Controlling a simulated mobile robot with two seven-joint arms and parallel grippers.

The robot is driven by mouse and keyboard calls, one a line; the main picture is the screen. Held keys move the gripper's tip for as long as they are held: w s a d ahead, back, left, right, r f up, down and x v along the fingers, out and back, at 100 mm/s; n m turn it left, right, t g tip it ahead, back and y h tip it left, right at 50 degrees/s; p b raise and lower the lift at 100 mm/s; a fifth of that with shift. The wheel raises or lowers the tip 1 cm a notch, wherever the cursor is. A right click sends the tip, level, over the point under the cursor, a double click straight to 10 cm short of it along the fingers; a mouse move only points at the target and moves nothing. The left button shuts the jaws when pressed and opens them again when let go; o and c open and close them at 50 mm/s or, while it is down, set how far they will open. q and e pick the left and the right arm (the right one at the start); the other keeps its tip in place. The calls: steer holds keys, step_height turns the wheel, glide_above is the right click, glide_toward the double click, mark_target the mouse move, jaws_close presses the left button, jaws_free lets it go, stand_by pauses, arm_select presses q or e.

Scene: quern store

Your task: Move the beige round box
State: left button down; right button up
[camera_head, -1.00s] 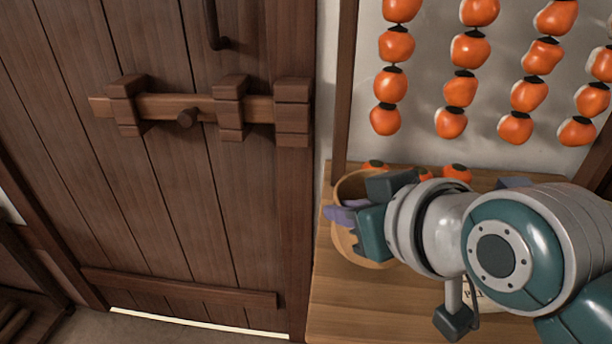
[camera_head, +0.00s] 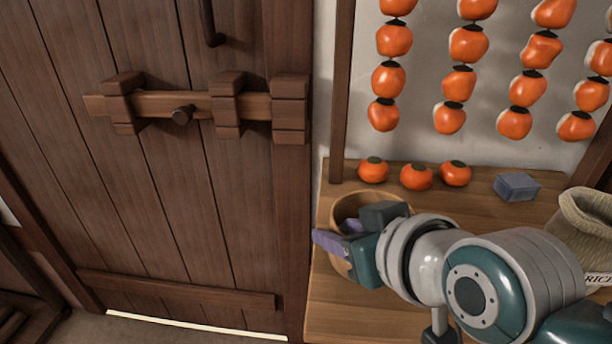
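A round, open-topped tan box (camera_head: 346,206), which looks like the beige round box, stands on the wooden table by the door. My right gripper (camera_head: 338,234) is at the box and covers much of its near and right side. Its purplish fingers lie across the box's mouth, and one sticks out past the left rim. Whether they touch or grip the wall of the box is not clear. My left gripper is not in view.
Three persimmons (camera_head: 416,177) lie along the back of the table (camera_head: 340,312). A blue-grey block (camera_head: 516,187) and a beige sack (camera_head: 585,228) are to the right. Strings of persimmons (camera_head: 462,82) hang above. A barred wooden door (camera_head: 190,200) stands left.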

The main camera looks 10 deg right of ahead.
steer(key=shift+s+r, duration=0.25)
steer(key=shift+r, duration=0.05)
steer(key=p+v, duration=0.3)
steer(key=v, duration=0.8)
steer(key=s+d+f+g+h, duration=0.1)
steer(key=s+d+g, duration=0.2)
steer(key=s, duration=0.4)
steer(key=s+d+f+g+h, duration=0.1)
steer(key=s+d+f+g, duration=0.1)
steer(key=s+g, duration=0.2)
steer(key=s, duration=0.3)
steer(key=shift+d+f+m+h, duration=0.25)
steer(key=shift+d+m+h, duration=0.05)
steer(key=shift+d+m, duration=0.1)
steer(key=shift+s, duration=0.15)
